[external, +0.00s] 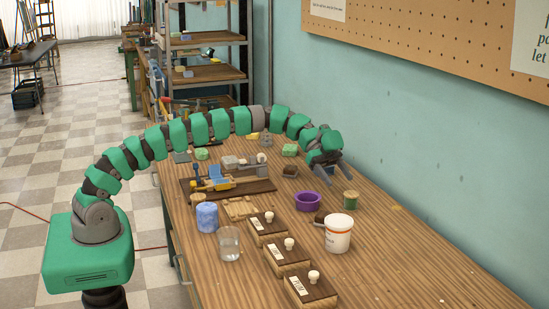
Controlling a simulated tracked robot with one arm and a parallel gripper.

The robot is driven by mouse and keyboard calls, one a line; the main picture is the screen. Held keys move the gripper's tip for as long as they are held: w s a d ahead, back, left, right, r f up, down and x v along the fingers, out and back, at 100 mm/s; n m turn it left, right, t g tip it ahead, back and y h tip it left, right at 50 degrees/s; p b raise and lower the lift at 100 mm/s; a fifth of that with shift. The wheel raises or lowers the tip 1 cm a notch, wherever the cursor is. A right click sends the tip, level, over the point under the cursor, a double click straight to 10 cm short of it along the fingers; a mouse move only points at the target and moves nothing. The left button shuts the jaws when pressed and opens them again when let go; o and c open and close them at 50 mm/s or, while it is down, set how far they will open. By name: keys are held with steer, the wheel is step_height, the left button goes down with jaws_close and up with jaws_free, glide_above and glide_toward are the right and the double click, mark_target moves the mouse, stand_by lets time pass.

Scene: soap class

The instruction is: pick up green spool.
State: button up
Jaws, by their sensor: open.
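The green spool (351,199) looks like a small green cylinder with a wooden top. It stands on the wooden table right of the purple bowl. My gripper (335,175) is open, with dark fingers pointing down toward the table. In the picture it is above and slightly left of the spool, apart from it, with nothing visible between the fingers. My green segmented arm arches over the table from the left. The exact height of the fingers above the table is hard to tell.
A purple bowl (307,201) and a white tub (338,233) stand close to the spool. Nearby are a brown scoop-like item, several labelled wooden boxes (287,254), a glass (229,243) and a blue cylinder (207,217). The table's right side is mostly clear, beside the wall.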

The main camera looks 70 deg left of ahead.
mark_target(354, 209)
steer(key=shift+b+x, duration=0.35)
steer(key=shift+x, duration=4.8)
steer(key=shift+w, duration=0.15)
steer(key=c, duration=1)
